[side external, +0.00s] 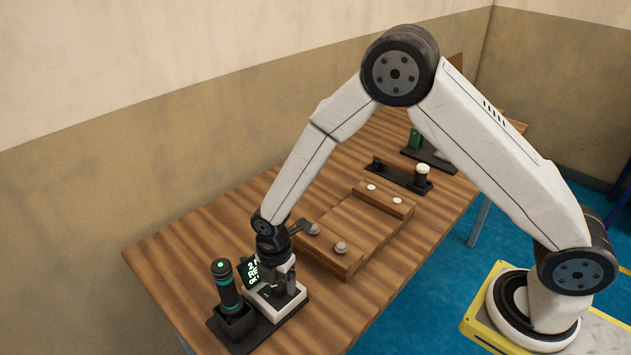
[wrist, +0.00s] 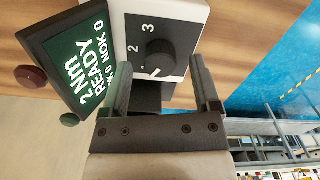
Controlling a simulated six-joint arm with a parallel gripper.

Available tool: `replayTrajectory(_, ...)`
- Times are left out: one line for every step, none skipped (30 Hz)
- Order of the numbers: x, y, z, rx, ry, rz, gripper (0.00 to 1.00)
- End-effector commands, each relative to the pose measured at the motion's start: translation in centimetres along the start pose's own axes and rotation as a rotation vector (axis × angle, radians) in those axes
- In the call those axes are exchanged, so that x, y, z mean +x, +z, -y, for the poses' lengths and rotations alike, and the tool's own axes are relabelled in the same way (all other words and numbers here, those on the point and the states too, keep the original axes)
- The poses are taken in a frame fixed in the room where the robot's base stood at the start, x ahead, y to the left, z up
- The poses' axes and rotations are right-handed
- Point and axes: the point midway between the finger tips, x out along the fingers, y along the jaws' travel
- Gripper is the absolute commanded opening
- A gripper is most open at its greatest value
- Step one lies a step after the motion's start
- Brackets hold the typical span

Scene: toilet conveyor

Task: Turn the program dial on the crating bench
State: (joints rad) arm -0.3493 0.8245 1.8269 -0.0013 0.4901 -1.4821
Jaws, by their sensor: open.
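The program dial (wrist: 160,56) is a black round knob on a white box (wrist: 184,12), with a "3" and a "2" printed around it. A short white mark shows at its lower edge in the wrist view. My gripper (wrist: 158,72) is open, its two fingers apart on either side of the dial in that view. I cannot tell whether either finger touches it. In the side view my gripper (side external: 279,287) points down over the white box (side external: 293,302), and the dial is hidden.
A dark screen (wrist: 80,58) reading "2 Nm READY" stands beside the box. A black and teal tool (side external: 226,287) stands upright in a holder to its left. Wooden blocks (side external: 330,255) with knobs lie behind on the bench (side external: 165,255); a dark rack (side external: 400,180) is farther back.

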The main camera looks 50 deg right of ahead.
Motion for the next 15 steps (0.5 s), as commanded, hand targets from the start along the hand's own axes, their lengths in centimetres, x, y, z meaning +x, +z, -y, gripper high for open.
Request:
replayTrajectory(0.36,0.0,0.01,0.0,-0.001,0.0,0.79)
replayTrajectory(0.51,0.0,0.02,0.0,-0.001,0.0,0.79)
replayTrajectory(0.69,0.0,0.03,0.0,-0.001,0.0,0.79)
replayTrajectory(0.81,0.0,0.03,0.0,-0.001,0.0,0.79)
replayTrajectory(0.9,0.0,0.03,0.0,-0.001,0.0,0.79)
replayTrajectory(0.97,0.0,0.03,0.0,0.0,0.0,0.79)
replayTrajectory(1.01,0.0,0.02,0.0,0.0,0.0,0.79)
replayTrajectory(1.03,0.0,0.02,0.0,0.0,0.0,0.79)
replayTrajectory(1.04,0.0,0.01,0.0,0.0,0.0,0.79)
replayTrajectory(1.04,0.0,0.01,0.0,0.0,0.0,0.79)
replayTrajectory(1.04,0.0,0.01,0.0,0.0,0.0,0.79)
replayTrajectory(1.03,0.0,0.01,0.0,0.0,0.0,0.79)
replayTrajectory(1.03,0.0,0.01,0.0,0.0,0.0,0.79)
replayTrajectory(1.02,0.0,0.01,0.0,0.0,0.0,0.79)
replayTrajectory(1.02,0.0,0.01,0.0,0.0,0.0,0.73)
